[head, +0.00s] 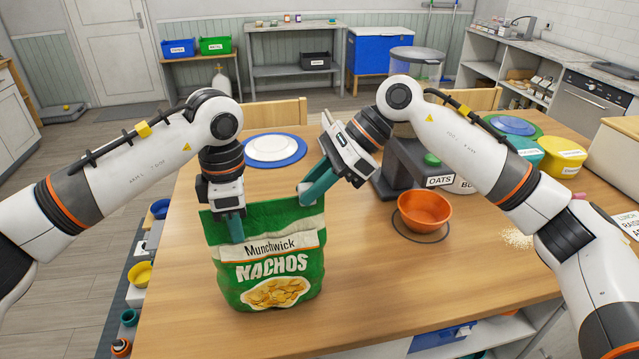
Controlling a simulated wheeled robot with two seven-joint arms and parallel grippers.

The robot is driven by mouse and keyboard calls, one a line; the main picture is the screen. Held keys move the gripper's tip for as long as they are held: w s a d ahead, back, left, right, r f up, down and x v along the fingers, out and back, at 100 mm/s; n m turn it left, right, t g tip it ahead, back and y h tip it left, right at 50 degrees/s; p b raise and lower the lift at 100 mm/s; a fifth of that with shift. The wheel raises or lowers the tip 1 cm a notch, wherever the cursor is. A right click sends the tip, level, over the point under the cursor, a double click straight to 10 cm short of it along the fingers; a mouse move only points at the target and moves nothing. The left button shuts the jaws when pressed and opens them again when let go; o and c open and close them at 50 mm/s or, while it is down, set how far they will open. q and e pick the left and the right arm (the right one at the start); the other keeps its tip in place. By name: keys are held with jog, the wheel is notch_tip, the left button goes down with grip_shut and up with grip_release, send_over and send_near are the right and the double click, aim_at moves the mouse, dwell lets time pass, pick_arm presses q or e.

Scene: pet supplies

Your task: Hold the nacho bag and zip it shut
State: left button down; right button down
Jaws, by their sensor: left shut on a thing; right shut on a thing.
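The green nacho bag (268,252) stands upright on the wooden table, left of the middle, its printed front facing me. My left gripper (233,226) reaches down from above and is shut on the bag's top left part, one finger showing in front of the front panel. My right gripper (309,193) comes in tilted from the upper right and is shut at the bag's top right corner. The zip itself is too small to make out, and the fingers hide parts of the top edge.
An orange bowl (424,211) sits on a dark round mat right of the bag. Behind it stands a dark grey dispenser (398,172) beside a container labelled oats. A blue-rimmed white plate (272,149) lies behind the bag. The table front around the bag is clear.

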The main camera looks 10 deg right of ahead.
aim_at(270, 201)
jog(key=a, duration=0.7)
jog(key=shift+s+a, duration=0.35)
jog(key=c, duration=1.2)
grip_release()
jog(key=shift+d, duration=0.1)
jog(key=shift+c, duration=0.2)
jog(key=shift+w, duration=0.1)
jog(key=shift+d+r, duration=0.1)
jog(key=shift+d, duration=0.05)
jog(key=v, duration=1.1)
jog(key=shift+d+r, duration=0.2)
jog(key=shift+r, duration=0.1)
